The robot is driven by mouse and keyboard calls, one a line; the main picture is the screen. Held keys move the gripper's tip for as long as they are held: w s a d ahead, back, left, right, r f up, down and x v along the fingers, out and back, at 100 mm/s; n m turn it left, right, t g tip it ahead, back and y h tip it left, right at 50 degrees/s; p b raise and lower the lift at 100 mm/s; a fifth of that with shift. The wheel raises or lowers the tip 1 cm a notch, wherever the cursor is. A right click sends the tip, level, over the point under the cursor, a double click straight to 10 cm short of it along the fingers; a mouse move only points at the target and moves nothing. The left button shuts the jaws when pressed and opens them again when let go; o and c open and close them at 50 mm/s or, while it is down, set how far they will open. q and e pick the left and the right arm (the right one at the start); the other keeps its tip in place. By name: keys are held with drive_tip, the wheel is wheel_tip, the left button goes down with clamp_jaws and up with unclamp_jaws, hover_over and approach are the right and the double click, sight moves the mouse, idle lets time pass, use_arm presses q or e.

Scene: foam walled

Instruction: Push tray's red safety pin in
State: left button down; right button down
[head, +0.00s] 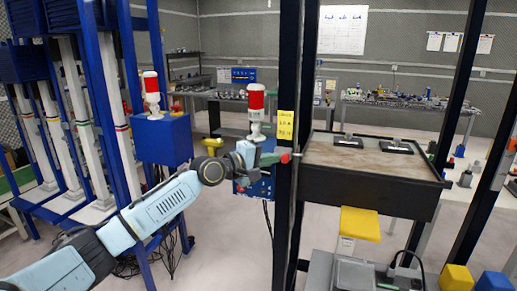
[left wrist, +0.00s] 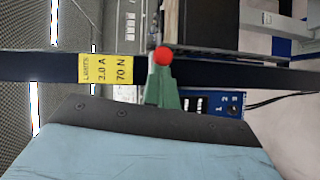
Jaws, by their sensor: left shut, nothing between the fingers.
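The tray (head: 350,182) has dark walls and a brown inner floor, and stands right of a dark upright post in the head view. The safety pin's round red head (head: 285,158) shows beside the post at the tray's left side; it also shows in the left wrist view (left wrist: 163,56). My left gripper (head: 277,158) comes from the left, its green fingers shut and empty. In the left wrist view its fingertips (left wrist: 161,70) overlap the lower edge of the red head; I cannot tell whether they touch. The pin's shaft is mostly hidden. My right gripper is out of view.
The dark post (head: 287,75) carries a yellow limits label (head: 286,125) close to my left gripper. Red-and-white beacon lamps (head: 256,100) stand behind it. A blue frame with white columns (head: 75,110) fills the left. A yellow block (head: 360,223) sits below the tray.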

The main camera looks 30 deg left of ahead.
use_arm(q)
drive_tip(key=shift+d, duration=0.25)
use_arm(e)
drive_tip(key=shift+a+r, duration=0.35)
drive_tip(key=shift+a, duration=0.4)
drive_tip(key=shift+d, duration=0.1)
